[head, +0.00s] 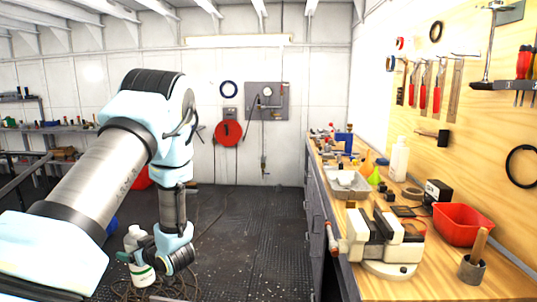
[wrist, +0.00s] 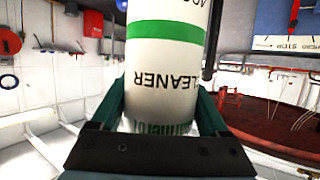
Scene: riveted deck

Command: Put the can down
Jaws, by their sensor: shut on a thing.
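The can (head: 143,277) is a white cylinder with a green band, held about upright at the lower left of the head view. In the wrist view the can (wrist: 165,75) fills the middle, with the word CLEANER upside down. My gripper (head: 138,256) is shut around it, and in the wrist view its dark green fingers (wrist: 162,112) press on both sides. The can shows against the dark floor; its height above it cannot be told. Its far side is hidden.
A wooden workbench (head: 350,215) on the right carries a vise (head: 388,243), a red bin (head: 462,225), a grey tray (head: 347,184), a white bottle (head: 398,159) and small items. The dark deck floor (head: 245,235) between arm and bench looks mostly clear. Shelves (head: 60,140) stand at left.

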